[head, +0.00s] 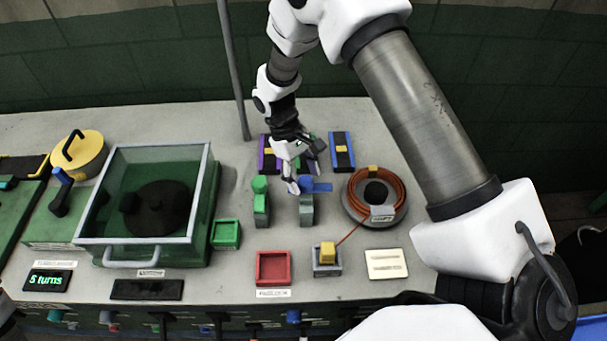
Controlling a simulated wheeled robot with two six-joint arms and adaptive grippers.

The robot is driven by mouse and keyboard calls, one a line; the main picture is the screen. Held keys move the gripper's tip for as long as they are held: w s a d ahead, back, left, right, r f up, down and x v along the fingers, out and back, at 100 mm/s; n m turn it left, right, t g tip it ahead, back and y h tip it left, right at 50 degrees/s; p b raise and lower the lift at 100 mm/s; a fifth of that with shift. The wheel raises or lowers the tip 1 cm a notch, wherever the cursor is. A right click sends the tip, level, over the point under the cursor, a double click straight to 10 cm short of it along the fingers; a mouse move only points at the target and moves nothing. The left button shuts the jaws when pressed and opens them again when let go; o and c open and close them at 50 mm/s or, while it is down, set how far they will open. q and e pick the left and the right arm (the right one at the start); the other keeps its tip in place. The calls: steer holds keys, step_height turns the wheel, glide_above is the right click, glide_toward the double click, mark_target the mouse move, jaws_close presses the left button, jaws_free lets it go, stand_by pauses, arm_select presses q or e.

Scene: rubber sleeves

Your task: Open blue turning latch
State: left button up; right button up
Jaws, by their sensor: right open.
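The blue turning latch (319,187) sits on top of a grey post (306,212) near the middle of the bench, its flat blue arm pointing right. A similar green latch (260,185) stands on a green post just left of it. My right gripper (304,172) reaches down from above and behind the blue latch. It is open, with one pale fingertip just left of the blue part. I cannot tell whether it touches the latch, and the gripper hides part of that area. My left gripper is not in view.
A cable coil (355,216) lies right of the latch. A red tray (273,268) and a yellow block on a grey base (327,262) are in front. A glass-lidded box (150,255) fills the left. A grey pole (233,75) rises behind.

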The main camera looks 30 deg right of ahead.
steer(key=v, duration=1.1)
steer(key=shift+w+r, duration=0.2)
steer(key=shift+r, duration=0.2)
